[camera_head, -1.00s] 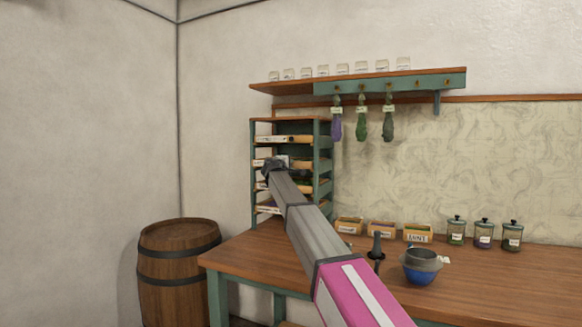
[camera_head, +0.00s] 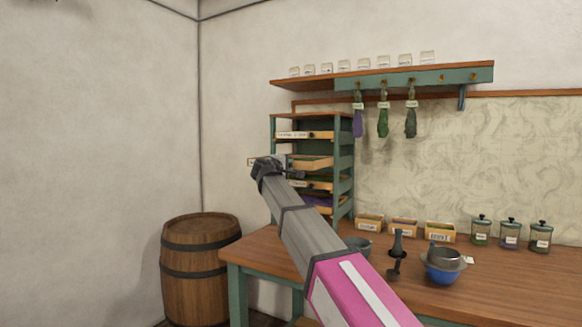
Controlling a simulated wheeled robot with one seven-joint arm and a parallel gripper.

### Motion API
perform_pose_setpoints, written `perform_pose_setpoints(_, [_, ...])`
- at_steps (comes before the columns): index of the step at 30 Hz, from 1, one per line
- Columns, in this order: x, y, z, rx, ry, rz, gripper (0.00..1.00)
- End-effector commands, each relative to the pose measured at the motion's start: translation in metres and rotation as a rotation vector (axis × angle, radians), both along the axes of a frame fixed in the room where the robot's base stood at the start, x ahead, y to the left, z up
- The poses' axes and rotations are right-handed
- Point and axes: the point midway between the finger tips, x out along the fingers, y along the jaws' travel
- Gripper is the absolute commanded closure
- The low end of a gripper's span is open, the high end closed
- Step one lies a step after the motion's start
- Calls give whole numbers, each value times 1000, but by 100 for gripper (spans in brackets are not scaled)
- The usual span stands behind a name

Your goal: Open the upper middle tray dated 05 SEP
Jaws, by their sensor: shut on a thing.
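The tray rack (camera_head: 344,160) stands at the left end of the table, with several shelves of wooden trays. The second tray from the top (camera_head: 311,162) is drawn out. A labelled end of its front (camera_head: 252,162) shows beyond the rack's left edge. My gripper (camera_head: 285,170) is at this tray's front, shut on it; my arm's end hides the contact and much of the front. The date on the label is too small to read. The top tray (camera_head: 305,135) sits in the rack above.
Lower trays (camera_head: 317,183) are below my gripper. A barrel (camera_head: 200,268) stands on the floor at left. The table (camera_head: 350,290) holds small boxes (camera_head: 404,228), lidded jars (camera_head: 509,235) and a blue bowl (camera_head: 442,268). A wall shelf (camera_head: 385,75) with hanging bundles is above.

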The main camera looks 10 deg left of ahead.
Motion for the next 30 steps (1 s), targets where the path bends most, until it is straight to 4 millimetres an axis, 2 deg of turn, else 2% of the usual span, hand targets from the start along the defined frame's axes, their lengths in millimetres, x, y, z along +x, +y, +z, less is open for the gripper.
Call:
perform_pose_setpoints(9, [-1, 0, -1, 2, 2, -1, 100])
perform_pose_setpoints(10, [-1, 0, -1, 2, 2, -1, 70])
perform_pose_setpoints(12, [-1, 0, -1, 2, 2, -1, 47])
perform_pose_setpoints(23, [-4, 1, 0, 0, 1, 0, 47])
perform_pose_setpoints(26, [-15, 5, -1, 1, 1, 1, 47])
perform_pose_setpoints(30, [-39, 12, -1, 1, 1, 2, 47])
